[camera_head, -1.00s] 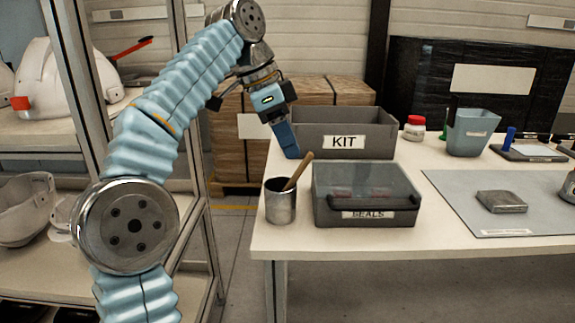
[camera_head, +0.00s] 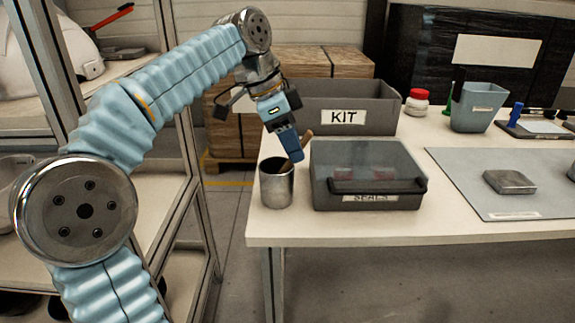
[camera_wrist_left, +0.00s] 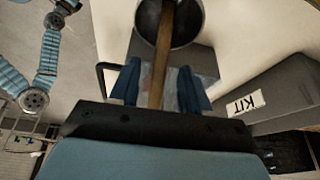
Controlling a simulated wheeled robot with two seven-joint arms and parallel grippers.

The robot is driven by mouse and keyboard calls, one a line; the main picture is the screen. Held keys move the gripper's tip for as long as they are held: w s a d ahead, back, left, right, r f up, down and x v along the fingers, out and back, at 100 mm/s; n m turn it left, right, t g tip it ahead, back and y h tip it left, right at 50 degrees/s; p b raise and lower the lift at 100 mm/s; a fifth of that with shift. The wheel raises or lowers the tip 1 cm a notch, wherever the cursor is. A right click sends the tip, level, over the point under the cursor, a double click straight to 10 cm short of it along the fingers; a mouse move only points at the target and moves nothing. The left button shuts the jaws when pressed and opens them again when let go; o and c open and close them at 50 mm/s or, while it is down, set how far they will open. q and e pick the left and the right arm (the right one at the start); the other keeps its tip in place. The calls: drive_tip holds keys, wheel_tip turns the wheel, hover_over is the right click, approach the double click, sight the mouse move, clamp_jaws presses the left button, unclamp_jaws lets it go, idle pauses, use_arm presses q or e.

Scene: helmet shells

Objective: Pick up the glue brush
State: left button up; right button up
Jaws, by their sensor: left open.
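The glue brush (camera_head: 307,139) has a wooden handle and leans up out of a metal cup (camera_head: 277,187) at the table's front left corner. In the left wrist view its handle (camera_wrist_left: 162,62) runs from the cup (camera_wrist_left: 184,22) back between my left gripper's two blue fingers. My left gripper (camera_head: 291,150) is just above the cup with its fingers open (camera_wrist_left: 161,86), one on each side of the handle. The fingers hide part of the handle in the head view. The brush's lower end is inside the cup. My right gripper is in neither view.
A grey SEALS bin (camera_head: 367,200) with a clear cover stands close right of the cup. A grey KIT bin (camera_head: 372,118) is behind it. A shelf rack with a white helmet (camera_head: 75,62) is at left. A grey mat (camera_head: 455,175) lies at right.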

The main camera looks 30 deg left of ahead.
sight(287, 167)
use_arm(q)
drive_tip(key=x, duration=0.4)
clamp_jaws()
